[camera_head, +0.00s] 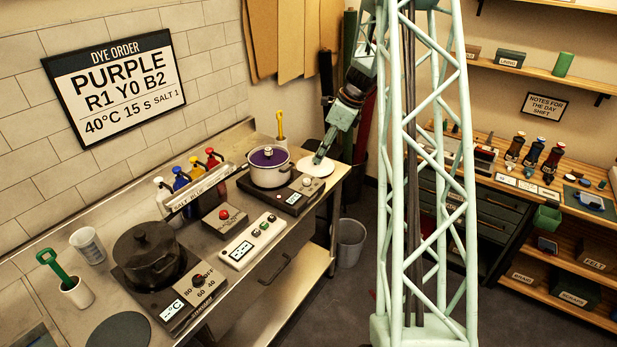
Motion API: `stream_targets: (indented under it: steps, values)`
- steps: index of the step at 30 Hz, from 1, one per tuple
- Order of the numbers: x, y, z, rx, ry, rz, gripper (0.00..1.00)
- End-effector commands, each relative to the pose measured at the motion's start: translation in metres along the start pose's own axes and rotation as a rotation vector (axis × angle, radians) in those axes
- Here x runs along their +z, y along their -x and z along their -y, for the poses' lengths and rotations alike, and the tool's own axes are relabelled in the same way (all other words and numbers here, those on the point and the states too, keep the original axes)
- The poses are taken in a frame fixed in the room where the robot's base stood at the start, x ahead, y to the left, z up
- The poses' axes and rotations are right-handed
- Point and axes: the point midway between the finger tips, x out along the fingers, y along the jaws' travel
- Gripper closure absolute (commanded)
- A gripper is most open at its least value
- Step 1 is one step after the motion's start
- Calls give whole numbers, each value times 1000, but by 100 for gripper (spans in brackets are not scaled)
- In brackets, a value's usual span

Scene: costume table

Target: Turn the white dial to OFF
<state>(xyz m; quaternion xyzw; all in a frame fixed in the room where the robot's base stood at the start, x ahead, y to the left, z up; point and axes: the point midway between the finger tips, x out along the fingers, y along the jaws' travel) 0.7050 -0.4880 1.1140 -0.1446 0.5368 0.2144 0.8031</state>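A small pale dial (307,182) sits on the control panel of the right hot plate (286,202), beside a lit display. Its setting is too small to read. A white pot (269,178) with purple contents and a lid stands on that plate. My gripper (318,158) points down just behind and right of the dial, over a white round dish (314,168), and looks apart from the dial. Its fingers are too small to tell open from shut. The left hot plate's control panel (190,298) has a reddish dial (198,281) with OFF and numbers around it.
A black lidded pot (147,254) stands on the left hot plate. Pump bottles (181,179) in a rack line the wall. A button box (225,216) and a white control box (252,241) lie between the plates. A yellow-handled tool (280,124) stands in a holder behind the white pot.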

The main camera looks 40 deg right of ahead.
Motion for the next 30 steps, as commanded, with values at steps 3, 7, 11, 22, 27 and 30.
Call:
stream_targets:
  steps: [3,7,11,22,27,30]
  values:
    - [-2,-1,2,-1,-9,1,69]
    - [-2,-1,2,-1,-10,1,69]
    - [-2,-1,2,-1,-9,1,69]
    - [-2,-12,2,1,-9,1,69]
    - [-2,-27,2,0,-9,1,69]
    - [-2,-38,2,1,-9,0,69]
